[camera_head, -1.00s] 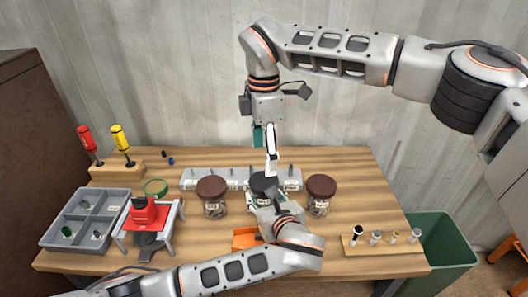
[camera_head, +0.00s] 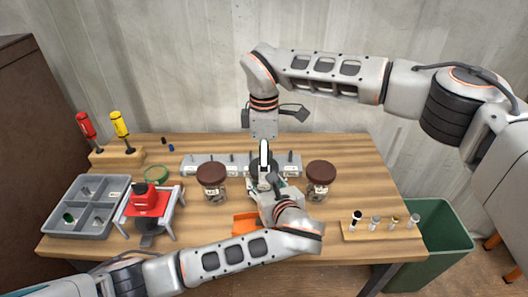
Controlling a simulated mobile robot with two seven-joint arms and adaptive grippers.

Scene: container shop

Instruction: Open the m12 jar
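The middle jar (camera_head: 253,171) has a dark lid and stands between two brown-lidded jars; my grippers cover most of it. I cannot read its label, so I cannot confirm it is the m12 jar. My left gripper (camera_head: 267,190) reaches in from the front, with its fingers around the jar's body, seemingly closed on it. My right gripper (camera_head: 264,160) points straight down over the lid. Its fingers are seen edge-on, so their opening is hidden, and I cannot tell whether they touch the lid.
Brown-lidded jars stand left (camera_head: 212,174) and right (camera_head: 321,172) of the middle jar. A grey rack (camera_head: 205,158) lies behind. A red press (camera_head: 148,200), grey tray (camera_head: 62,228) and orange piece (camera_head: 245,222) are left and in front. A sample strip (camera_head: 385,233) is front right.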

